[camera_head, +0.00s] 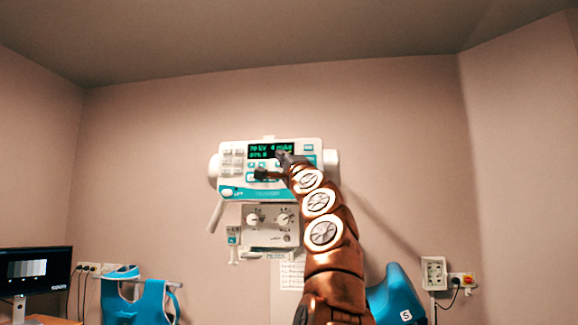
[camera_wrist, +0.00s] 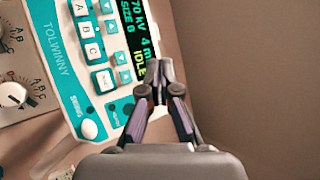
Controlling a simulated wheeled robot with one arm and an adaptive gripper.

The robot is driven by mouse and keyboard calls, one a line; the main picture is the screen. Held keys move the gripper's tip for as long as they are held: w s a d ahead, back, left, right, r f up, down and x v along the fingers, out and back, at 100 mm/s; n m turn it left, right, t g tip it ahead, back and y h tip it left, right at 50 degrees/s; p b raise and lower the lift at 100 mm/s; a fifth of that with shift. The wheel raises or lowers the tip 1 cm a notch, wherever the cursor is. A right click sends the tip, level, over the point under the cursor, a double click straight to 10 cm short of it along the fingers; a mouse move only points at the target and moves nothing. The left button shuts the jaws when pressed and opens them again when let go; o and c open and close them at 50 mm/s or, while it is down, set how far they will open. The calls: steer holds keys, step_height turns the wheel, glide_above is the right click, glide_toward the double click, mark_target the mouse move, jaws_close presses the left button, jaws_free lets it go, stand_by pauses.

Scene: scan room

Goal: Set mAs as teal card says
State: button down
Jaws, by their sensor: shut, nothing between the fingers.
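The white and teal control panel (camera_head: 230,178) hangs on the far wall. Its dark display (camera_head: 258,151) shows green text with 70 kV and 4 mAs; in the wrist view the display (camera_wrist: 132,30) shows 70 kV, 4 m and IDLE, partly covered. Small teal arrow keys (camera_wrist: 118,57) run beside it. My gripper (camera_head: 280,155) is in front of the panel, overlapping the display's lower right. In the wrist view my gripper (camera_wrist: 160,78) is shut and empty, its tips over the display's end; contact cannot be told. I cannot pick out a readable teal card.
A lower box with knobs (camera_head: 270,222) sits under the panel, with a pale paper sheet (camera_head: 290,275) below it. A monitor (camera_head: 35,280) is at left, a blue apron (camera_head: 140,298) on a rail, and a blue chair (camera_head: 397,295) at right. Bare wall surrounds the panel.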

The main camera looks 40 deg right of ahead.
steer(key=w+d+p, duration=0.5)
steer(key=d+p, duration=0.2)
steer(key=p, duration=0.1)
stand_by(0.9)
steer(key=shift+d, duration=0.1)
steer(key=shift+w+d+p, duration=0.15)
steer(key=shift+p, duration=0.15)
stand_by(1.1)
steer(key=shift+w+d+p, duration=0.15)
steer(key=shift+d+p, duration=0.05)
steer(key=shift+p, duration=0.1)
